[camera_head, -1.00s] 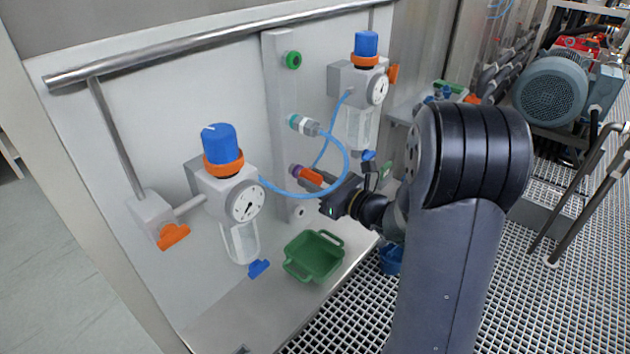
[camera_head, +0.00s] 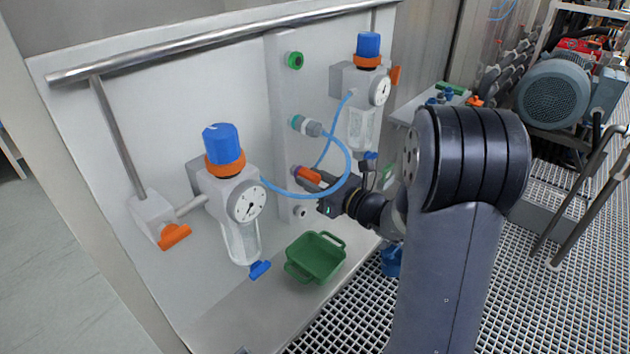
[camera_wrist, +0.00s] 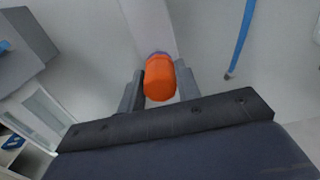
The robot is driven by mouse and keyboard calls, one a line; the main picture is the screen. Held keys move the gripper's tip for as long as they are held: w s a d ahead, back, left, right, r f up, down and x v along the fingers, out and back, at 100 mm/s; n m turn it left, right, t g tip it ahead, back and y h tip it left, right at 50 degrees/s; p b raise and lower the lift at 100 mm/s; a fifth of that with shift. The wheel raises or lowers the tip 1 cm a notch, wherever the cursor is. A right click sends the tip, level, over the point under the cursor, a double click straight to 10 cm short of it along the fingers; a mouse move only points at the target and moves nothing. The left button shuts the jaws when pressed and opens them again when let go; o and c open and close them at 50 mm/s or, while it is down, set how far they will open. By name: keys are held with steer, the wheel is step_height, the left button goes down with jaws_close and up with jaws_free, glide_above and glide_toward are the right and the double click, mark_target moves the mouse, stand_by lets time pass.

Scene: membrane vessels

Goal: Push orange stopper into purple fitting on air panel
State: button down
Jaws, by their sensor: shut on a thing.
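The orange stopper (camera_head: 309,174) is between the fingers of my gripper (camera_head: 314,184), which is shut on it. In the wrist view the stopper (camera_wrist: 159,80) is large and centred between the fingertips (camera_wrist: 160,90). The purple fitting (camera_head: 296,169) is on the pale vertical strip of the air panel (camera_head: 285,215), right at the stopper's far end. In the wrist view only a thin purple rim (camera_wrist: 158,54) shows behind the stopper. The stopper lines up with the fitting and appears to meet it; how deep it sits is hidden.
A green fitting (camera_head: 294,60) is higher up. Regulators with gauges flank the strip, left (camera_head: 230,192) and right (camera_head: 366,88). A green basket (camera_head: 315,258) stands below on the ledge.

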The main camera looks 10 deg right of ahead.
steer(key=c, duration=0.9)
jaws_free()
steer(key=shift+c, duration=0.2)
steer(key=b+v, duration=0.1)
steer(key=v, duration=0.9)
steer(key=shift+s+d, duration=0.2)
steer(key=shift+s, duration=0.1)
steer(key=p+x, duration=0.1)
steer(key=x, duration=1)
steer(key=shift+s+d, duration=0.1)
